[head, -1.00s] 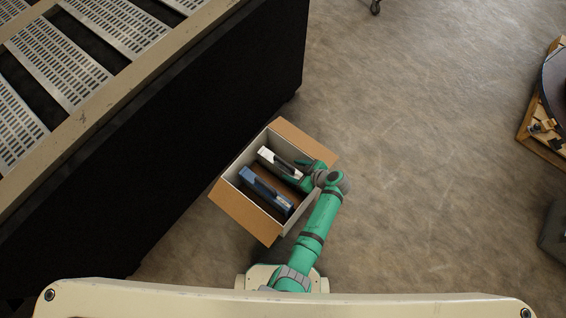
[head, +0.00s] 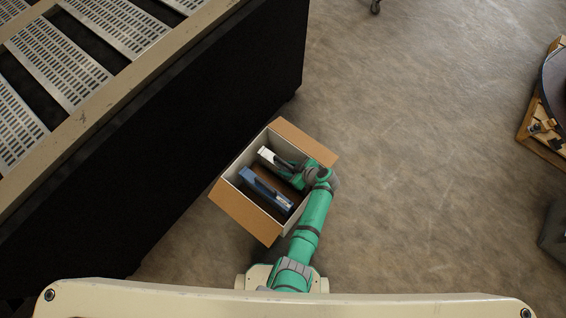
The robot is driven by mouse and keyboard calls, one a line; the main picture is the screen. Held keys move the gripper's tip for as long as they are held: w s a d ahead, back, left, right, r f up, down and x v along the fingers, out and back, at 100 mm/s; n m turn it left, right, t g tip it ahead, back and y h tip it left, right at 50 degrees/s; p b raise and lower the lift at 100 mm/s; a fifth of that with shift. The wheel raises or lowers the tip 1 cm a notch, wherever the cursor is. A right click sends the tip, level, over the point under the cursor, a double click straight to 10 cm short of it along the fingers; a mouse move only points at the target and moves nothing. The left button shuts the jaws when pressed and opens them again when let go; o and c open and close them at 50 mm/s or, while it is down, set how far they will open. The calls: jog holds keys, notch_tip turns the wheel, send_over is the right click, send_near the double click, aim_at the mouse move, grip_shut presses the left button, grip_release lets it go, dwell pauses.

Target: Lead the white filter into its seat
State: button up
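The white filter (head: 267,154) stands on edge inside an open cardboard box (head: 243,212), near the box's far end. My gripper (head: 283,163) is down in the box at the right part of the white filter and hides some of it. The fingers are dark and small here, so I cannot tell whether they are closed on it. A blue filter (head: 262,187) stands in the same box, nearer to me, apart from the white one. I cannot make out the seat for certain in this view.
A large black cabinet (head: 225,110) with a beige rim and perforated metal panels (head: 60,62) on top fills the upper left, close beside the box. A wooden crate (head: 543,146) is at the far right, with a dark case (head: 554,232) below it. The floor between is clear.

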aim_at(286, 163)
jog(key=c, duration=0.4)
jog(key=shift+r, duration=0.1)
jog(key=shift+r, duration=0.7)
dwell(0.3)
jog(key=shift+r, duration=4.4)
jog(key=shift+w+f, duration=0.1)
jog(key=shift+f, duration=2.1)
